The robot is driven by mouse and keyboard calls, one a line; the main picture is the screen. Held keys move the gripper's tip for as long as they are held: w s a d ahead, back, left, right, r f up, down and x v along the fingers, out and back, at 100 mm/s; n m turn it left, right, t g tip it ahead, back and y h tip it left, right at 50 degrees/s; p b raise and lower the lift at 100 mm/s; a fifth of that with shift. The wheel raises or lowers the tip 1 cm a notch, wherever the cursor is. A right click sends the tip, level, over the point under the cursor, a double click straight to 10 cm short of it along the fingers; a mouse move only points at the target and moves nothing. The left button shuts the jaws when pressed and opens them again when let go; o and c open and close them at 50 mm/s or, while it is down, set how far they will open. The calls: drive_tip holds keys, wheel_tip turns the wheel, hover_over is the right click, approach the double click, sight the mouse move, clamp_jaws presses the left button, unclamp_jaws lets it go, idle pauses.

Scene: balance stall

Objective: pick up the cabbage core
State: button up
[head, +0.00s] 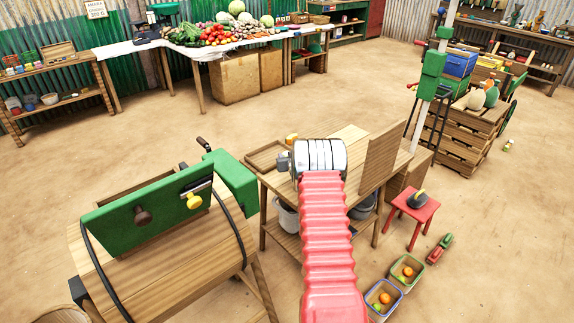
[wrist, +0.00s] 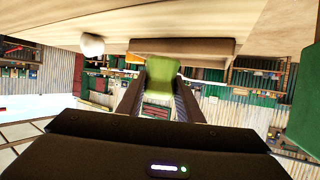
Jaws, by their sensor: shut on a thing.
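In the wrist view a pale green block, which I take to be the cabbage core (wrist: 163,70), sits between the two dark fingers of my gripper (wrist: 161,84). The fingers are shut on it, one on each side. A wooden surface (wrist: 200,15) fills the top of this tilted view, close to the held piece; I cannot tell whether they touch. In the head view my red sleeved arm and its metal end cover the wooden workbench (head: 275,185), and they hide my gripper and the core.
A white rounded thing (wrist: 91,44) and a brown wooden tray or board edge (wrist: 190,47) are near the held piece. In the head view a shallow tray (head: 266,156) lies left on the bench, an upright board (head: 382,160) stands right, and a red stool (head: 415,209) is beyond it.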

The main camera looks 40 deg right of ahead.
wheel_tip(320, 180, up, 5)
drive_tip(key=shift+f, duration=0.1)
idle(0.7)
